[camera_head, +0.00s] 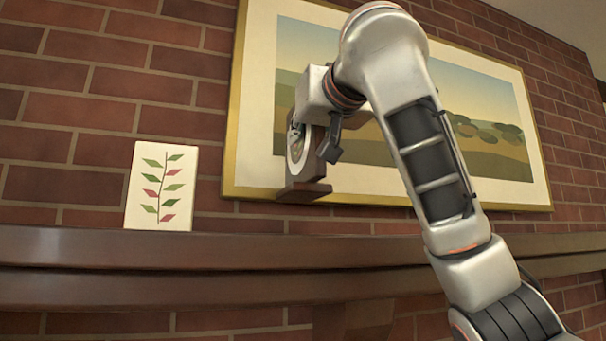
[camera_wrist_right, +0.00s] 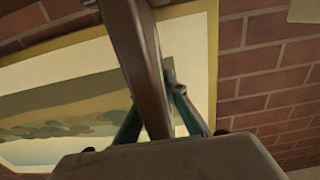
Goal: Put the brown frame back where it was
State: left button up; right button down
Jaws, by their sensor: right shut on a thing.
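My right gripper (camera_head: 300,128) is shut on the brown frame (camera_head: 306,190), which has a pale round inner border and is seen at a steep angle. The frame is upright, above the dark wooden mantel shelf (camera_head: 120,248) and in front of the large picture's lower left part. A gap shows between its lower edge and the shelf. In the right wrist view the brown frame (camera_wrist_right: 143,70) runs edge-on between the two fingers (camera_wrist_right: 157,112). My left gripper is not in view.
A small white leaf-pattern card (camera_head: 133,190) stands on the shelf to the left. A large gold-framed landscape picture (camera_head: 236,140) is on the brick wall (camera_head: 75,100) behind. The shelf is clear between the leaf card and the brown frame.

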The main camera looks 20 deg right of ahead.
aim_at(303, 169)
jog(key=shift+d+f, duration=0.1)
jog(key=shift+f, duration=3.05)
jog(key=shift+f+b, duration=0.15)
jog(key=shift+b, duration=0.15)
jog(key=c, duration=2.1)
grip_release()
jog(key=shift+o, duration=0.3)
